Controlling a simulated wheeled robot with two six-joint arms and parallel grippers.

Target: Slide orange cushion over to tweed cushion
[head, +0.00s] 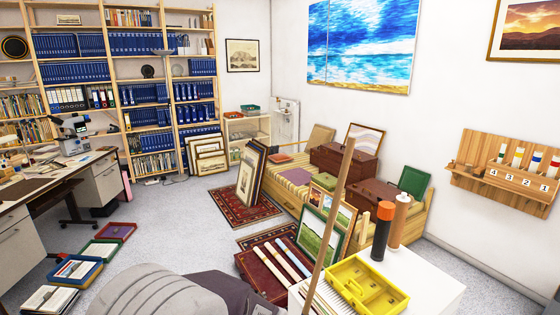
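A low wooden daybed (408,222) with a striped top stands along the right wall. Neither of my grippers is in view.
Brown cases (343,162) sit on the daybed. Framed pictures (251,173) lean before it. A wooden pole (332,225), white table (438,280) and yellow box (367,287) block part of the view. Trays (75,270) line the left floor. Grey carpet (180,225) is clear mid-room.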

